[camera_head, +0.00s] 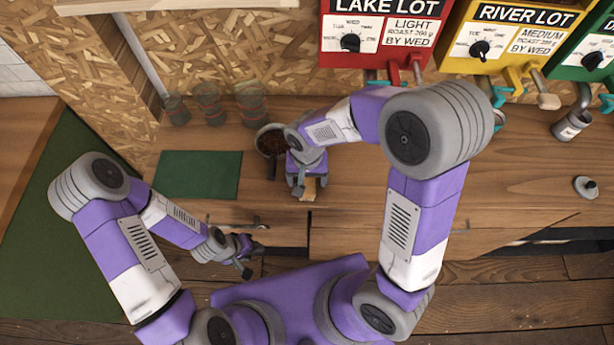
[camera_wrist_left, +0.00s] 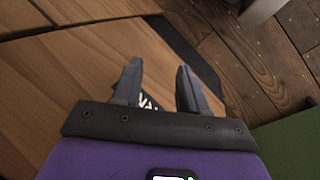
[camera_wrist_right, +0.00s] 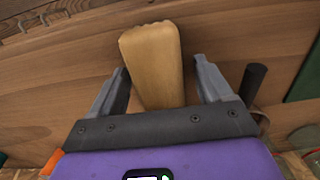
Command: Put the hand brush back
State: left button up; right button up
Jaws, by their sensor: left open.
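The hand brush shows as a pale wooden piece (camera_wrist_right: 152,60) in the right wrist view; its bristles are not visible. It lies on the wooden counter (camera_head: 350,215) and shows partly below my right gripper in the head view (camera_head: 309,190). My right gripper (camera_wrist_right: 160,75) is open, with a finger on each side of the wooden piece and a small gap visible. My left gripper (camera_head: 245,258) is open and empty near the counter's front edge. In its wrist view, the left fingers (camera_wrist_left: 155,85) have wooden panel and part of a lettered label behind them.
A round dish of dark beans (camera_head: 268,138) with a dark handle stands beside my right gripper. A green mat (camera_head: 198,175) lies left, with several clear cups (camera_head: 208,105) behind it. Red (camera_head: 375,40) and yellow (camera_head: 505,40) dispensers hang at the back. The counter's right half is mostly clear.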

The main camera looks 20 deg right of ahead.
jog(key=shift+r, duration=0.25)
notch_tip(320, 180, up, 12)
jog(key=p, duration=0.3)
